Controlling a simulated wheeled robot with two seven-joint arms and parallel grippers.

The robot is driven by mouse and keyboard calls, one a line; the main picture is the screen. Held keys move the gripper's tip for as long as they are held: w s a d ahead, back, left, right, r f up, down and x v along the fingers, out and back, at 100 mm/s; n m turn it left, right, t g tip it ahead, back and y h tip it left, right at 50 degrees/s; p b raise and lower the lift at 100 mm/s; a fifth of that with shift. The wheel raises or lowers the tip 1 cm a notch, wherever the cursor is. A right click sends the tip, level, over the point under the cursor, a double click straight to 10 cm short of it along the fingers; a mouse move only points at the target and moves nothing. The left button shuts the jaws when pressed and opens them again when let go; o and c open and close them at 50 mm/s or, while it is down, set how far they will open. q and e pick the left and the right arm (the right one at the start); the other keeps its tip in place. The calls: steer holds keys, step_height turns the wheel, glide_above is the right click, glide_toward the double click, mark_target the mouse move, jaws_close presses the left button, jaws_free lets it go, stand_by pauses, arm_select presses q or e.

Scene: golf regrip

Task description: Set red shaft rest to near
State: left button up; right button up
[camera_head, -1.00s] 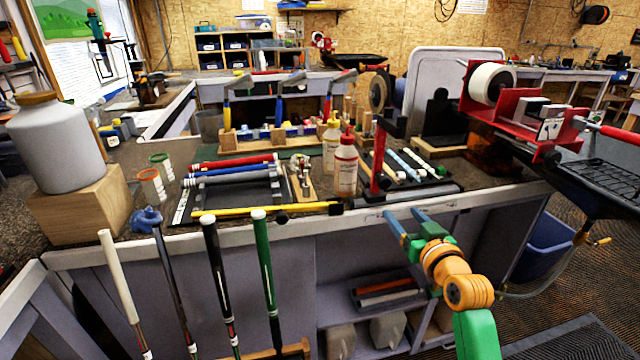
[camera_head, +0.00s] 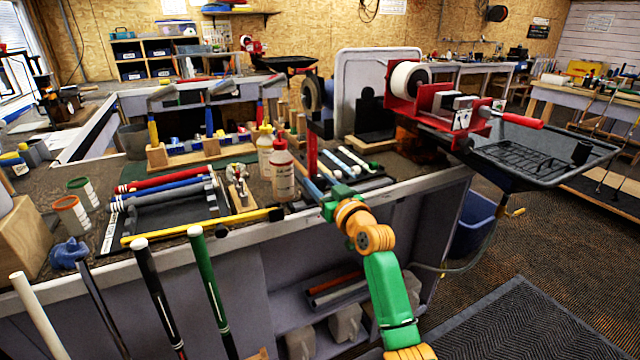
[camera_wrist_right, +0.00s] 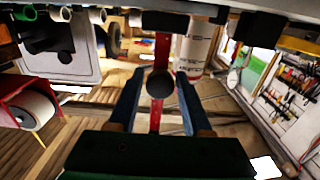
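The red shaft rest (camera_head: 312,153) is an upright red post at the bench's front edge, with a dark clamp on its top. In the right wrist view the red post (camera_wrist_right: 162,52) stands in line with the gap between my fingers, with a dark round knob in front of it. My right gripper (camera_head: 311,180) has blue fingers and is close to the post's lower part. In the right wrist view the gripper (camera_wrist_right: 158,80) is open, one finger on each side of the post's line. I cannot tell whether it touches. My left gripper is not in view.
A red-capped bottle (camera_head: 283,172) and a yellow-capped bottle (camera_head: 265,150) stand left of the post. A red vise (camera_head: 440,105) is to the right. Club shafts (camera_head: 205,275) lean at the bench front. A yellow bar (camera_head: 195,227) lies along the bench edge.

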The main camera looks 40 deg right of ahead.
jaws_close()
stand_by(1.2)
